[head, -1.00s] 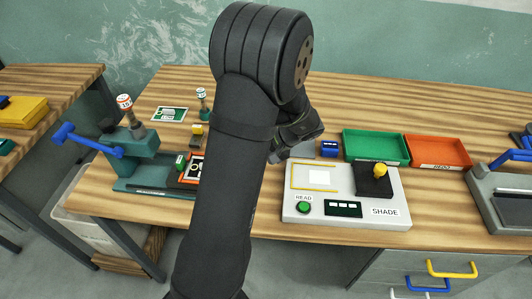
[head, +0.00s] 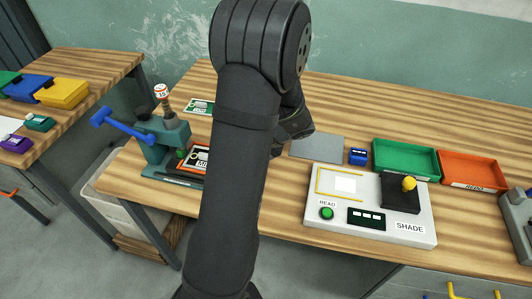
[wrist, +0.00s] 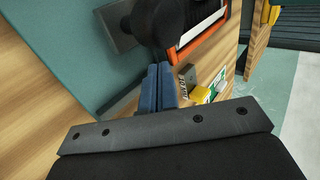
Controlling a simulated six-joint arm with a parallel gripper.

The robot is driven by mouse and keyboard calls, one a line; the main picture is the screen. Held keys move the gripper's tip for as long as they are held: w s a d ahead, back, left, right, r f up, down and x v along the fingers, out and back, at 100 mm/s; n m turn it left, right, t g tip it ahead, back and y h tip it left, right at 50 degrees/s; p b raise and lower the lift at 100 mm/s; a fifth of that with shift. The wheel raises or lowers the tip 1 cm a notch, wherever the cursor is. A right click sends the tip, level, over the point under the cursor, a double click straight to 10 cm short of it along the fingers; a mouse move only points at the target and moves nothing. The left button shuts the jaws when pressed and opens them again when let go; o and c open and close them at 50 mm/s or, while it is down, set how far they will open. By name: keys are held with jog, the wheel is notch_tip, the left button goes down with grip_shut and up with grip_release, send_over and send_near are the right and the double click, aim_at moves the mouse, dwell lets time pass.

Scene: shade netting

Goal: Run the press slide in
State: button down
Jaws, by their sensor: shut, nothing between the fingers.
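The teal press (head: 165,140) stands on the left part of the wooden bench, with a blue lever at its left and a round labelled knob on top. Its slide, with an orange-edged frame (head: 185,165) holding a card, shows at the press's right, partly hidden by my arm. In the wrist view, the orange frame (wrist: 196,42) lies beyond my gripper (wrist: 158,74). My gripper's blue fingers are shut and empty, just below a dark rounded part (wrist: 158,22) beside the frame. I cannot tell whether they touch it. In the head view, my arm hides the fingertips.
A white SHADE reader (head: 370,207) with a yellow knob sits right of my arm. Behind it are a grey plate (head: 317,148), a small blue block (head: 358,156), a green tray (head: 405,158) and an orange tray (head: 472,172). A side bench with coloured boxes stands left.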

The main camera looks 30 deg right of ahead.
jog(key=shift+w+a, duration=1.1)
jog(key=shift+a, duration=0.05)
jog(key=shift+s+d, duration=0.25)
jog(key=shift+d, duration=0.05)
jog(key=s+d, duration=0.1)
jog(key=s+d+r, duration=0.1)
jog(key=s+d, duration=0.1)
jog(key=shift+d, duration=0.15)
jog(key=v, duration=0.8)
jog(key=shift+s+r, duration=0.2)
jog(key=shift+s, duration=0.1)
